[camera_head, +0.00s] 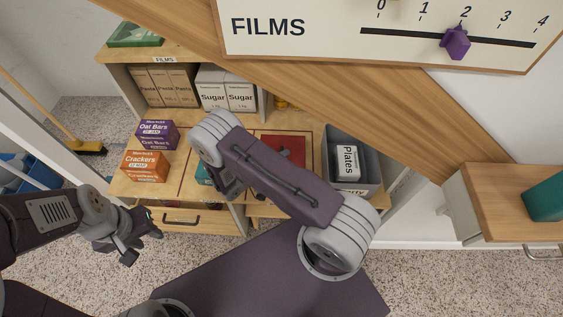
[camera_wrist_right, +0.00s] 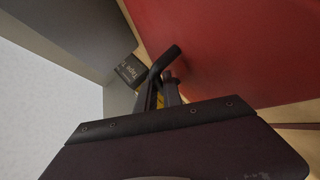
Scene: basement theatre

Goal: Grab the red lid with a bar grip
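The red lid (camera_head: 287,148) lies on the middle shelf top in the head view, partly covered by my right arm. In the right wrist view a large red surface (camera_wrist_right: 235,45) fills the upper right, close to the camera. A dark rounded bar (camera_wrist_right: 167,60) crosses just beyond my right fingers (camera_wrist_right: 162,94); I cannot tell whether they touch it. The fingers look close together, and their tips are not clear. In the head view my right gripper (camera_head: 232,190) is low and left of the lid, mostly hidden. My left gripper (camera_head: 142,238) is open and empty, away from the lid.
Crackers (camera_head: 145,166) and Oat Bars (camera_head: 157,135) boxes stand left on the shelf. A grey bin (camera_head: 369,172) with a Plates package stands right. Sugar and pasta packs (camera_head: 225,90) are behind. A drawer (camera_head: 195,220) is below. A slanted wooden beam (camera_head: 330,105) crosses above.

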